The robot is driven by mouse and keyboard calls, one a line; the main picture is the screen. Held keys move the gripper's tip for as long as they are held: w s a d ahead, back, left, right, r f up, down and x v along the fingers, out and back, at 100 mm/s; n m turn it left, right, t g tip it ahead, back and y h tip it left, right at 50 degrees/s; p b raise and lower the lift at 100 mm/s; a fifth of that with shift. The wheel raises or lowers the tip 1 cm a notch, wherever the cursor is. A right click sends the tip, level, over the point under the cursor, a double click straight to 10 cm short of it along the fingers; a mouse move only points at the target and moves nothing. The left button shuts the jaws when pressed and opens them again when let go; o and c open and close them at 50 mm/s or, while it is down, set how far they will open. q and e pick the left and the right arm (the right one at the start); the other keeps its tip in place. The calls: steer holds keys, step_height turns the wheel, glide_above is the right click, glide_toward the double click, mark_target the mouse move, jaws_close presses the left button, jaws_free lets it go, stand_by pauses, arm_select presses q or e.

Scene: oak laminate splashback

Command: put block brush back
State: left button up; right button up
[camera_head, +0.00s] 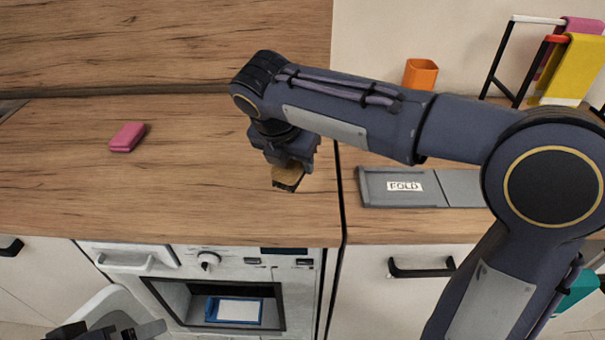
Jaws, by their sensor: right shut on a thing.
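The block brush (288,177), with a tan wooden body and dark bristles at its lower side, is held in my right gripper (287,163). The gripper points down over the wooden counter, near the seam at its right part. Its fingers are shut on the brush and partly hide it. I cannot tell whether the bristles touch the counter or hang just above it. My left gripper (95,332) shows only in part at the bottom left edge, low in front of the cabinets; its jaws cannot be made out.
A pink block (127,137) lies on the counter's left part. A grey tray marked "FOLD" (385,187) lies right of the seam. An orange cup (420,74) and a rack with cloths (565,68) stand behind my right arm. An open oven niche (225,305) holds a blue-framed item.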

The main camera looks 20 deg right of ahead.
steer(key=w+d+f, duration=0.1)
steer(key=w+f, duration=0.1)
steer(key=f, duration=0.1)
steer(key=w+d+f, duration=0.1)
steer(key=shift+w+d+f, duration=0.3)
steer(key=shift+w+f, duration=0.1)
steer(key=b+x, duration=0.1)
steer(key=x, duration=0.3)
steer(key=shift+a+f, duration=0.1)
steer(key=shift+f, duration=0.4)
steer(key=o, duration=1.1)
steer(key=shift+f, duration=0.1)
